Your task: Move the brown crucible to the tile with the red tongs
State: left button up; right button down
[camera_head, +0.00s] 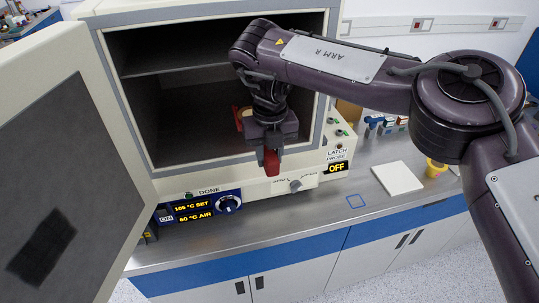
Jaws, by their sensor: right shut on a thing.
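My right gripper (271,146) is in front of the open chamber (185,120), shut on the red tongs (271,163). The red handle of the tongs points down toward the chamber's front sill. Just left of the gripper, a small tan rim with a red edge (240,118) shows partly behind my wrist. It may be the brown crucible with part of the tongs, but I cannot tell, nor whether they touch. A white square tile (397,178) lies flat and bare on the steel bench to the right. My left gripper is not in view.
The chamber door (70,150) stands wide open at left. A shelf (180,55) crosses the chamber's upper part. The control panel (200,207) reads 105 °C set, 60 °C air. A yellow cup (436,168) stands right of the tile. The bench front (320,220) is mostly clear.

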jog(key=shift+r, duration=0.8)
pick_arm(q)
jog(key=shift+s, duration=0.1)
